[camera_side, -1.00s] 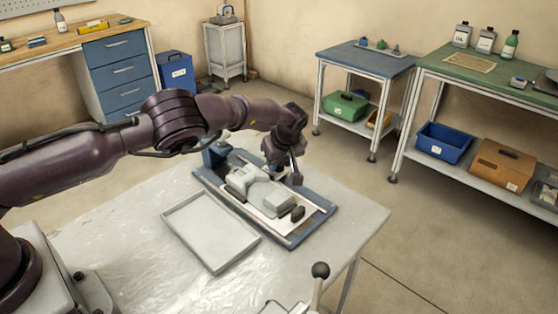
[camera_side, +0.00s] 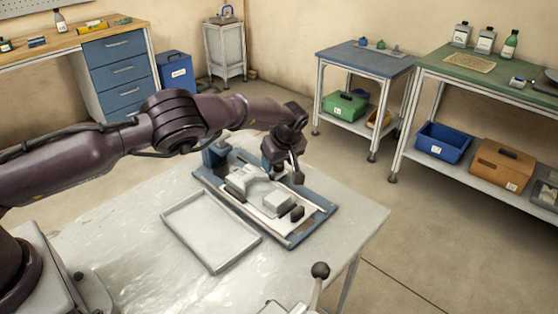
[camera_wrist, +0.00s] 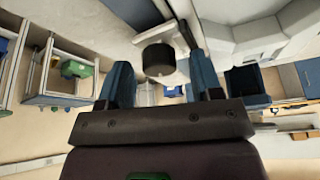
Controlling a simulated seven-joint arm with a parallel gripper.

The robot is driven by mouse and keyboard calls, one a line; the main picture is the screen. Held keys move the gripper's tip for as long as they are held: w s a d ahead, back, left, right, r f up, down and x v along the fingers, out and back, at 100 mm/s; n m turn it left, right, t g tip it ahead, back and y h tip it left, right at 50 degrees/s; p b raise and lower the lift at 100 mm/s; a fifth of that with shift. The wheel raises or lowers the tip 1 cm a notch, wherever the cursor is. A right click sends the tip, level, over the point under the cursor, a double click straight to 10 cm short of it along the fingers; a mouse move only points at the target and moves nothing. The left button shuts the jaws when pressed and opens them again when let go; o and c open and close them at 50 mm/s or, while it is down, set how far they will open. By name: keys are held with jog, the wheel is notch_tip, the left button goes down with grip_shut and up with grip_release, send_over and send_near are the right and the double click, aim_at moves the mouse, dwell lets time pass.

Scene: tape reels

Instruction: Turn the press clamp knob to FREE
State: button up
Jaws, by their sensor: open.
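The press (camera_side: 290,240) is a blue-framed fixture with grey blocks on a pale bed, on the pale work table. My gripper (camera_side: 297,180) is over its far right side, pointing down. In the wrist view my gripper (camera_wrist: 160,82) has its two blue fingers apart and empty. A round black knob (camera_wrist: 158,60) shows between the fingers in that view, with a gap on both sides. No contact shows. No FREE mark or pointer is readable.
A shallow empty grey tray (camera_side: 212,232) lies left of the press. A lever with a black ball (camera_side: 320,270) stands at the table's front. The table's right corner is clear.

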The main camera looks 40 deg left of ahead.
jog(key=v, duration=1.2)
jog(key=shift+d+r, duration=0.15)
jog(key=shift+r, duration=0.2)
jog(key=shift+s, duration=0.1)
jog(key=s+a+r+m+t+h, duration=0.1)
jog(key=s+r+m, duration=0.3)
jog(key=s, duration=0.8)
jog(key=s+a+r+m+t+h, duration=0.1)
jog(key=s+r+m, duration=0.4)
jog(key=s+r, duration=0.3)
jog(key=s+a+r+m+t+h, duration=0.2)
jog(key=s+r+m, duration=0.3)
jog(key=s, duration=1.2)
jog(key=shift+r, duration=0.95)
